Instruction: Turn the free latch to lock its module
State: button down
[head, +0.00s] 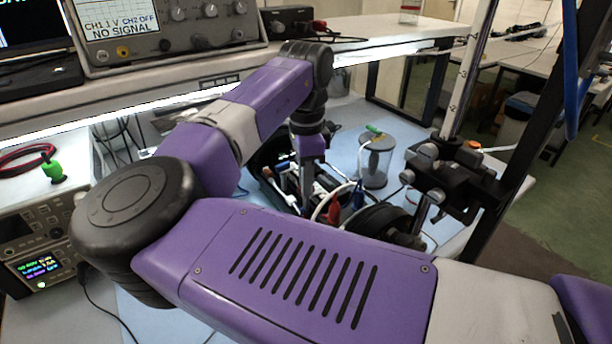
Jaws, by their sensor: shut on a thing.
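My gripper (308,183) points down into a black open case (268,190) on the blue mat, behind my forearm. Its fingers are shut on a small part there, which seems to be the free latch. The latch is too small and too covered to make out, so its angle cannot be told. Pale and dark upright parts stand in the case around the fingers, and I cannot tell which of them is the latch's module. My own arm hides the near side of the case.
A clear cylinder (376,165) with a grey lid and a green-tipped fitting stands right of the gripper. A white hose (325,203), red and blue parts, and a black clamp stand (450,175) crowd the right. An oscilloscope (165,30) sits on the shelf above.

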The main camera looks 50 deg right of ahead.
jog(key=shift+n+p, duration=1.55)
jog(key=shift+n, duration=0.55)
jog(key=c, duration=1.5)
grip_release()
jog(key=shift+r+b, duration=0.5)
jog(key=shift+r, duration=3.45)
